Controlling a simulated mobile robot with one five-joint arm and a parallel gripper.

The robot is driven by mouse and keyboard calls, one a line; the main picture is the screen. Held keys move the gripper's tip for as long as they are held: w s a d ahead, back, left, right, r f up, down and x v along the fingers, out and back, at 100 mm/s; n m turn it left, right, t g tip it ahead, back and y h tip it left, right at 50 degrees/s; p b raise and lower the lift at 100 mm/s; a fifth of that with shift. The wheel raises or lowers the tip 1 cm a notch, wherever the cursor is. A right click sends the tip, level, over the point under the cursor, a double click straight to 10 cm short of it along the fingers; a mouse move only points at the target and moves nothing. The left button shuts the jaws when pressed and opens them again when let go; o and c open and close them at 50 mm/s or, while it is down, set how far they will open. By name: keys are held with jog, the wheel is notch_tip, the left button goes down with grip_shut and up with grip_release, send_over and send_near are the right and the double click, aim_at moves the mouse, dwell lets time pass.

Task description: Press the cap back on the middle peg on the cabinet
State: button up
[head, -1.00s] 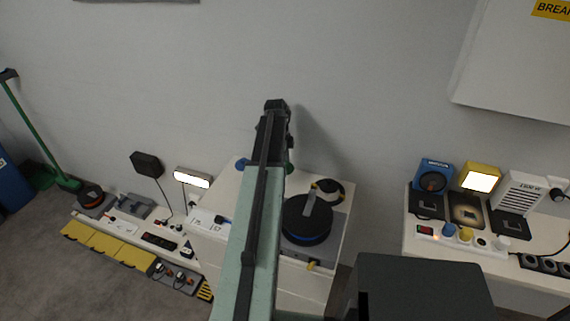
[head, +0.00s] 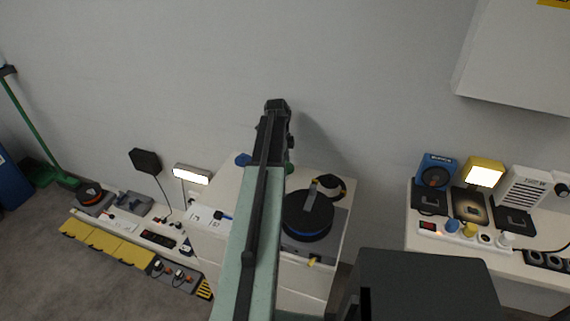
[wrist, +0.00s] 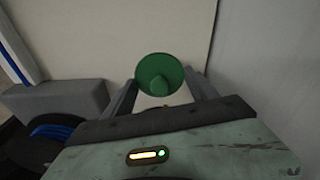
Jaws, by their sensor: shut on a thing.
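A green round cap (wrist: 158,72) with a raised knob shows in the wrist view. My gripper (wrist: 163,88) has its two grey fingers on either side of it and is shut on it. In the head view my arm covers the middle of the white cabinet (head: 318,281), and a small green part (head: 289,169) peeks out at its right edge. A blue knob-like piece (head: 243,160) stands at the cabinet's back left. The middle peg cannot be made out; my arm or the cap hides that area.
A black reel with a blue band (head: 307,216) sits on a grey base on the cabinet, right of my arm. A black-and-white round item (head: 329,187) stands behind it. The wall is close behind. A second bench (head: 420,254) with boxes and sockets stands right.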

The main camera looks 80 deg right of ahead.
jog(key=shift+f+b, duration=0.55)
jog(key=shift+f, duration=0.1)
jog(key=shift+c, duration=0.7)
jog(key=o, duration=1.9)
jog(key=shift+c, duration=0.2)
jog(key=shift+o, duration=0.9)
jog(key=shift+r, duration=0.1)
